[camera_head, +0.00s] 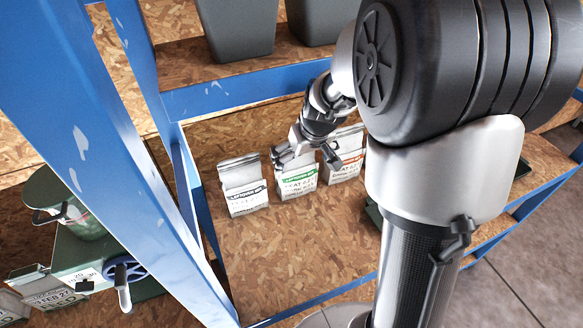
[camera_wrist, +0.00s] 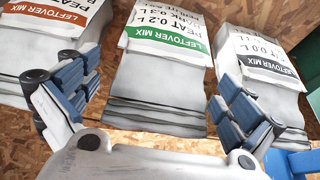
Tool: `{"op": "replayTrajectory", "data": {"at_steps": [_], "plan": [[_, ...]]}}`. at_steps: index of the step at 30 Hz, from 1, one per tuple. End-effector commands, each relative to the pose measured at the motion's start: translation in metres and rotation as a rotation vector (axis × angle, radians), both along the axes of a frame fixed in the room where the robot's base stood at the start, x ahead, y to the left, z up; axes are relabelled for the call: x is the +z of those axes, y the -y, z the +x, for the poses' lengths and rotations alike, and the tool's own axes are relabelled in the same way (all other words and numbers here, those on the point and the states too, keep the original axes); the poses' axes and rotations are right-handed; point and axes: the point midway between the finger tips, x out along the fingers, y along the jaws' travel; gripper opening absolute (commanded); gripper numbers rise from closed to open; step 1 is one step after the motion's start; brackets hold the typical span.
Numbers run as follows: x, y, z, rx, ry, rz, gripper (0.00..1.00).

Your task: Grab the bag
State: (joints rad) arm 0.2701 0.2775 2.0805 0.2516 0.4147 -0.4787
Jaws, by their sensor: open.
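Three white bags stand in a row on the wooden shelf. The middle bag with a green stripe (camera_head: 298,182) has a bag with a dark stripe (camera_head: 244,186) to its left and a bag with an orange stripe (camera_head: 343,166) to its right, partly hidden by my gripper and arm. My gripper (camera_head: 308,157) is open at the middle bag. In the wrist view the green-striped bag (camera_wrist: 160,75) lies between my two spread fingers. There the orange-striped bag (camera_wrist: 40,45) is at left and the dark-striped bag (camera_wrist: 262,70) at right. I cannot tell whether the fingers touch any bag.
The blue shelf frame (camera_head: 110,150) rises on the left, with a blue crossbar (camera_head: 235,94) above the bags. Grey pots (camera_head: 238,25) stand on the upper shelf. A green machine with a crank (camera_head: 110,255) is at lower left. Bare shelf board (camera_head: 290,250) lies in front.

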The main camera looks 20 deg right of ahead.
Motion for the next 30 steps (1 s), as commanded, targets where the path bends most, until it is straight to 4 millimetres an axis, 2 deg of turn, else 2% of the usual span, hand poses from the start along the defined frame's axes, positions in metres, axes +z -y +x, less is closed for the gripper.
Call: {"op": "replayTrajectory", "data": {"at_steps": [1,6,16,30], "plan": [[-0.011,-0.001,0.004,0.001,-0.002,0.001,1.00],[-0.032,-0.001,0.014,-0.001,-0.001,0.001,1.00],[-0.035,-0.001,0.017,0.000,0.002,0.001,0.99],[-0.035,-0.001,0.017,0.000,0.001,0.001,0.68]]}}
